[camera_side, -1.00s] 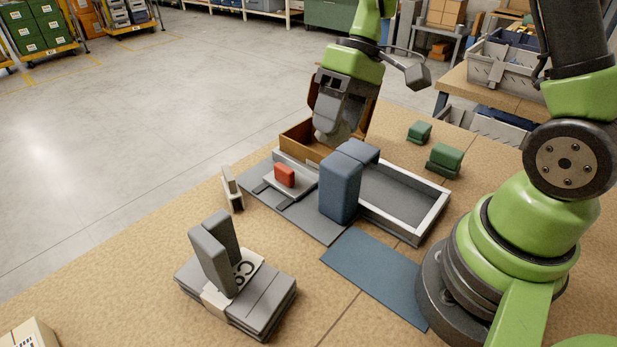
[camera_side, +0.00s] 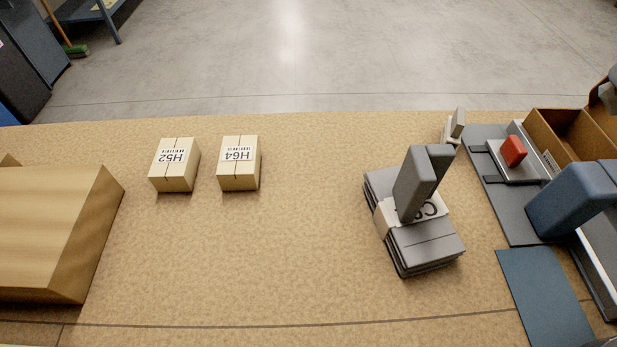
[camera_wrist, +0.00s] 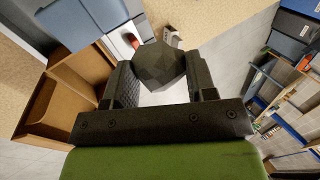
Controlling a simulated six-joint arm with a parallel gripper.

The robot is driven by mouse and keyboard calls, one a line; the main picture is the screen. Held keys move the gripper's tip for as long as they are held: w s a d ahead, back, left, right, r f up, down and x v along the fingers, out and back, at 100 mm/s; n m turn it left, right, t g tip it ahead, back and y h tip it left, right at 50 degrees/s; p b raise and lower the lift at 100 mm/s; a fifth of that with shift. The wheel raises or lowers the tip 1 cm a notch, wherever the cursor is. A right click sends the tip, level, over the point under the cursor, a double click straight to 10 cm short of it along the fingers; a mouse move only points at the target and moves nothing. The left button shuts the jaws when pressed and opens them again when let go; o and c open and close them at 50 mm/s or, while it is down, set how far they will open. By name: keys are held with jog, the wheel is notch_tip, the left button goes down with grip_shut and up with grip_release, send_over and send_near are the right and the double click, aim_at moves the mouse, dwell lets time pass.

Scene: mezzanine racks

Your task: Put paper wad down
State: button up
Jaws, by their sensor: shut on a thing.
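The paper wad (camera_wrist: 160,66) is a dark grey, many-sided ball in the wrist view. My gripper (camera_wrist: 164,76) is shut on it, with one dark finger on each side. The wad stands out past the fingertips and hides part of what lies behind it. In the side view the wad cannot be made out, and my gripper cannot be clearly seen there.
An open brown cardboard box (camera_side: 553,134) stands at the right; it also shows left in the wrist view (camera_wrist: 55,105). Near it are a red block (camera_side: 513,151), a blue block (camera_side: 560,205) and a blue mat (camera_side: 545,295). A grey stack (camera_side: 425,250) and two cartons, H52 (camera_side: 174,170) and H64 (camera_side: 238,168), stand left of these. Bare table lies between.

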jog(key=w+a+r, duration=0.3)
jog(key=w+a+f, duration=0.1)
jog(key=w+a, duration=0.2)
jog(key=a, duration=0.8)
jog(key=n+g, duration=0.3)
jog(key=n, duration=0.3)
send_over(209, 332)
jog(key=d, duration=0.2)
notch_tip(209, 332, down, 12)
jog(key=f, duration=0.6)
jog(key=w+f, duration=0.1)
jog(key=f, duration=0.3)
jog(key=shift+f, duration=0.1)
jog(key=o, duration=0.9)
